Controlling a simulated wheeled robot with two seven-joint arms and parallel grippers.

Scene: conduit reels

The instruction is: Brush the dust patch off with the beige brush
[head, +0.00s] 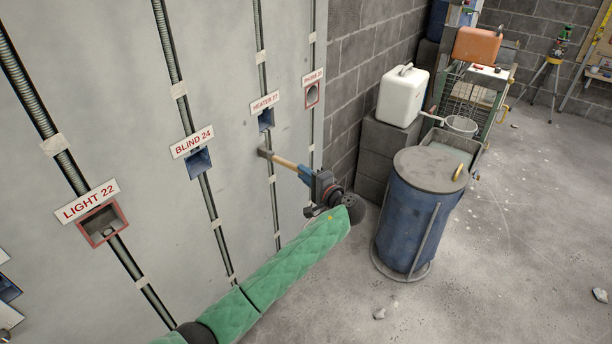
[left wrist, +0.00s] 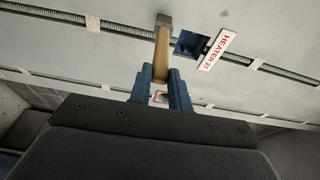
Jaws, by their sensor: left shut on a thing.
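My left gripper (head: 303,172) is shut on the beige handle of the brush (head: 284,162). The brush points left toward the wall panel, with its grey-brown head (head: 264,153) at the conduit just below the HEATER 27 box (head: 266,120). In the left wrist view the brush (left wrist: 161,50) sticks out between the blue fingers of the gripper (left wrist: 164,75), its head (left wrist: 164,20) at the conduit beside the blue box (left wrist: 188,44). I cannot tell whether the head touches the surface. I cannot make out the dust patch. My right gripper is not in view.
Conduits with labelled boxes, LIGHT 22 (head: 103,225) and BLIND 24 (head: 199,163) among them, run down the wall panel. A blue drum (head: 410,220) stands right of my gripper. A white canister (head: 402,96) sits on grey blocks (head: 386,150). The floor at right is mostly clear.

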